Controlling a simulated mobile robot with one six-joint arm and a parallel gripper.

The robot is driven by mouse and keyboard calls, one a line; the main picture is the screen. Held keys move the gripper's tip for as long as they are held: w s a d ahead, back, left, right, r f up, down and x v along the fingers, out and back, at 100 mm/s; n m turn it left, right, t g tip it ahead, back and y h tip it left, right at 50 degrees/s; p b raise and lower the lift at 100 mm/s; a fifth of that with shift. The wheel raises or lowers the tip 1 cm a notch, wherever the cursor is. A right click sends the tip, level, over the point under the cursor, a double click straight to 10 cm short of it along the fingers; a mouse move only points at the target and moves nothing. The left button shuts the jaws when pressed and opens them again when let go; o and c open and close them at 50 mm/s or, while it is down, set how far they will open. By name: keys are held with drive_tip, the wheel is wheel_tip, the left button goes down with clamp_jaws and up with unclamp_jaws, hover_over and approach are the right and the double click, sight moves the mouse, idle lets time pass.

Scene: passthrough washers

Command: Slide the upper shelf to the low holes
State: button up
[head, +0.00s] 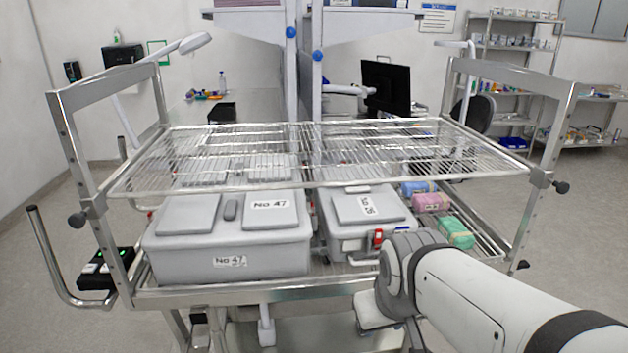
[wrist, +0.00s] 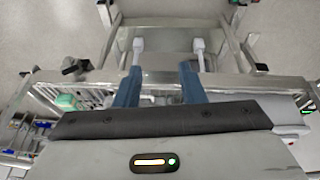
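The upper shelf (head: 330,182) is a wire rack spanning the cart's two end frames, about halfway up the posts. A black knob (head: 77,219) sits at its left front clamp and another knob (head: 562,187) at its right front clamp. Small holes show along the left post (head: 72,150) and the right post (head: 527,220). My gripper (wrist: 166,45) is open in the wrist view, its two blue fingers apart with nothing held between them. In the head view it is at the cart's front right, below the upper shelf, its fingers mostly hidden by my arm.
Under the upper shelf, a large grey box (head: 230,240) marked No 47, a smaller grey box (head: 350,222), and blue, pink and green bundles (head: 432,202) occupy the lower shelf (head: 240,294). A black device (head: 108,268) is by the left handle (head: 50,255). Floor is clear on both sides.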

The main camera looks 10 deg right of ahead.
drive_tip(key=w+d+n+t+h+b, duration=0.1)
drive_tip(key=w+d+n+t, duration=0.2)
drive_tip(key=w, duration=0.6)
drive_tip(key=n+t+y+b, duration=0.5)
drive_tip(key=n+t, duration=0.4)
drive_tip(key=n, duration=0.7)
approach(340, 185)
drive_tip(key=w+f+y+p, duration=0.1)
drive_tip(key=w+f, duration=0.1)
drive_tip(key=w, duration=0.3)
drive_tip(key=shift+r+n+t+y, duration=0.25)
drive_tip(key=shift+n+t+y, duration=0.05)
drive_tip(key=shift+n+y, duration=0.8)
drive_tip(key=shift+w+a, duration=0.25)
drive_tip(key=shift+w, duration=0.05)
drive_tip(key=p+x, duration=0.1)
drive_tip(key=x, duration=0.6)
drive_tip(key=shift+p, duration=0.3)
